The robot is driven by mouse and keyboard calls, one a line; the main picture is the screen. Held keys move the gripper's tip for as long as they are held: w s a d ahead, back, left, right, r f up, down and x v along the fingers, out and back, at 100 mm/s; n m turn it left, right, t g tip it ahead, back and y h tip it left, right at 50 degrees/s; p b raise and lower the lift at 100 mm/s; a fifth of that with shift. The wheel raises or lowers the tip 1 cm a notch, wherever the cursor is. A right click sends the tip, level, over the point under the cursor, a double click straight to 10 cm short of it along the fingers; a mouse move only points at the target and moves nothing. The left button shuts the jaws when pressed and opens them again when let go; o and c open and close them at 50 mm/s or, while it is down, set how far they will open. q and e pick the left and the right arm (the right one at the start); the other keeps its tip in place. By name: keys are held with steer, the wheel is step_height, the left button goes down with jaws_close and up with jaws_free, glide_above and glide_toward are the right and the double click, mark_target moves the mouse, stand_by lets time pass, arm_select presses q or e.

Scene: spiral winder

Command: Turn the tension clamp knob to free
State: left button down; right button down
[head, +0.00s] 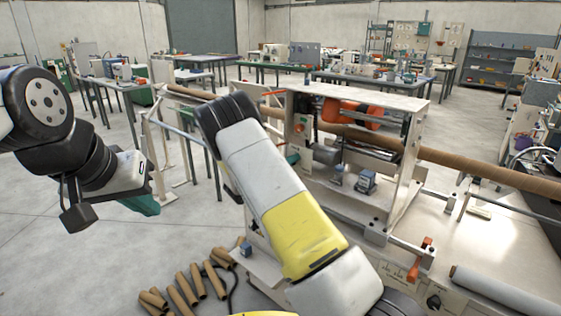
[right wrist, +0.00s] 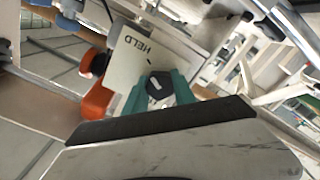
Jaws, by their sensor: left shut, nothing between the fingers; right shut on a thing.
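The tension clamp knob (right wrist: 159,84) is a black round knob with a white mark, on a pale plate (right wrist: 135,62) lettered HELD. In the right wrist view my right gripper (right wrist: 158,92) has its teal fingers shut on the knob, one on each side. No other word on the plate is readable. In the head view my right forearm crosses the middle and hides most of that gripper and the knob. My left gripper (head: 146,205), with teal fingertips, is shut and empty at the left, over open floor and apart from the machine.
An orange part (right wrist: 97,100) stands close beside the plate. The winder frame (head: 412,165) rises right of my forearm, with a long brown tube (head: 480,171) running through it. Cardboard tubes (head: 186,287) lie at the lower left.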

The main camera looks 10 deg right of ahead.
steer(key=shift+n, duration=0.3)
steer(key=n, duration=0.5)
steer(key=shift+n, duration=0.3)
steer(key=n, duration=0.5)
steer(key=shift+f, duration=0.1)
steer(key=n, duration=0.6)
steer(key=shift+f+n, duration=0.1)
steer(key=shift+n, duration=0.3)
steer(key=n, duration=0.5)
steer(key=shift+n, duration=0.4)
steer(key=c, duration=1)
jaws_free()
steer(key=shift+c, duration=0.2)
